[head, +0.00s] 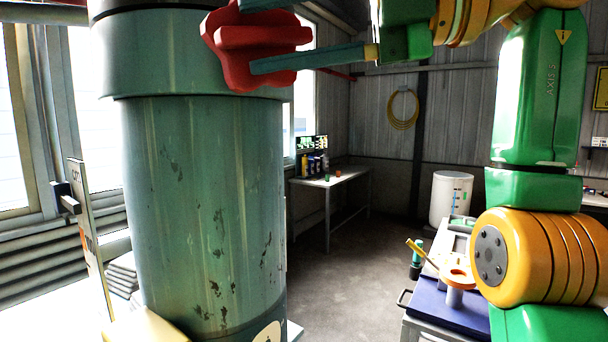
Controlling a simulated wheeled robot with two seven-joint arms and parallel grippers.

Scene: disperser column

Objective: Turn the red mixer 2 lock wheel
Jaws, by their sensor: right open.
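The red lock wheel (240,42) is a lobed knob on the upper right side of the large green cylindrical column (205,200), near the top of the head view. My right gripper (262,36) comes in from the right with its two blue-grey fingers apart. One finger lies along the lower part of the wheel and the other passes at its top, so the wheel sits between them. I cannot tell whether the fingers touch it. The upper finger is partly cut off by the picture's top edge. My left gripper is not in view.
A table with bottles and a screen (330,181) stands at the back by the window. A cart with a blue top (455,306) is at the lower right, near my right arm. A white barrel (451,196) stands behind it. The floor (335,275) between is clear.

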